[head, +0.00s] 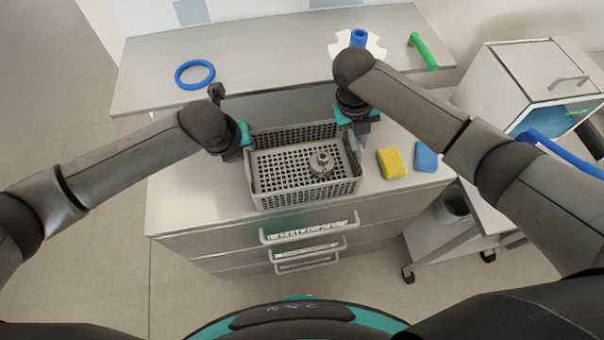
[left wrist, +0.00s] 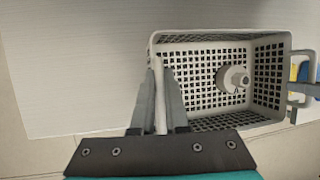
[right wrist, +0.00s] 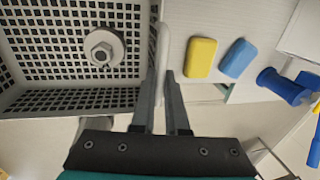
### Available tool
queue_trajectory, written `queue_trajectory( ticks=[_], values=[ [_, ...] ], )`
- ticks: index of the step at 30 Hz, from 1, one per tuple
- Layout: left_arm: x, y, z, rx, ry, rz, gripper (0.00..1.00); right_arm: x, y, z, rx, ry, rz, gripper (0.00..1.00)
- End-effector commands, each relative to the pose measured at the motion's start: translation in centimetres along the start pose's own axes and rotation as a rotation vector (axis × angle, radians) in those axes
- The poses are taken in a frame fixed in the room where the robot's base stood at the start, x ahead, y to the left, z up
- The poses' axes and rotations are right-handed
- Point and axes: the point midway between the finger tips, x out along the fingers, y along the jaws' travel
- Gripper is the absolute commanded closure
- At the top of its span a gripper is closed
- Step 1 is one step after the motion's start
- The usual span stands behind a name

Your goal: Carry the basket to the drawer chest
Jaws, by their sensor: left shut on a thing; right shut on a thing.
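The grey mesh basket (head: 308,201) is over the top of the drawer chest (head: 190,200); I cannot tell whether it rests on it or hangs just above. It looks about level. A round metal part with a hub (head: 321,163) lies inside it. My left gripper (head: 246,150) is shut on the basket's left end; the left wrist view shows its fingers (left wrist: 160,75) around a pale handle there. My right gripper (head: 354,138) is shut on the right end, its fingers (right wrist: 165,65) on that handle. The chest's front shows several drawer handles (head: 310,228).
A yellow sponge (head: 391,163) and a blue sponge (head: 425,157) lie right of the basket. A back shelf (head: 270,60) holds a blue ring (head: 194,74), a white-and-blue part (head: 358,40) and a green tool (head: 423,51). A white cabinet (head: 530,75) stands right. The chest's left top is clear.

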Motion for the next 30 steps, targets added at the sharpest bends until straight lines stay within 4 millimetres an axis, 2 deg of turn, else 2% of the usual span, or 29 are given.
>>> queue_trajectory(
  ticks=[5, 6, 14, 23, 30],
  values=[
    [0.7, 0.2, -0.2, 0.0, -0.003, 0.0, 1.0, 0.7, 0.1, 0.1, 0.002, -0.003, -0.002, 1.0],
    [0.8, 0.3, -0.3, 0.0, 0.0, 0.003, 0.86, 0.8, 0.1, 0.0, 0.001, 0.0, -0.002, 0.86],
    [0.6, 0.2, -0.3, 0.0, 0.0, 0.002, 0.58, 0.7, 0.1, 0.0, 0.001, 0.0, -0.001, 0.58],
    [0.4, 0.2, -0.2, 0.0, 0.0, 0.0, 0.58, 0.7, 0.1, 0.0, 0.0, 0.0, 0.0, 0.58],
    [-2.0, 0.1, -0.1, 0.001, -0.003, -0.002, 0.58, 0.7, 0.1, 0.0, 0.0, 0.0, 0.0, 0.58]
  ],
)
